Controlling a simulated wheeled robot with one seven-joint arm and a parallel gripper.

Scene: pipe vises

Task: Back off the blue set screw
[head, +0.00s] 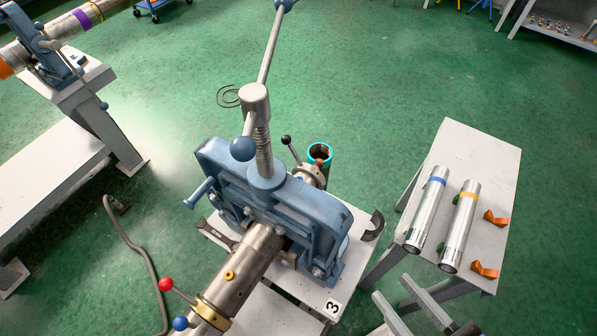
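A blue ball knob (180,323) sits at the lower left of the brass collar (212,314) on the near pipe end. It looks like the blue set screw; its shank is mostly cut off by the frame's bottom. A red ball knob (165,284) on a thin rod stands just above it on the same collar. The steel pipe (246,263) runs through the blue pipe vise (270,205). My gripper (388,284) shows at the bottom edge as two grey fingers spread apart, with nothing seen between them. It is right of the vise, well away from the blue knob.
The vise's long handle (268,50) rises high, with blue balls at its ends. A black-knobbed lever (286,139) stands behind the vise. A white table (478,150) at right bears two metal tubes and orange pieces. A hose (137,250) lies on the green floor at left.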

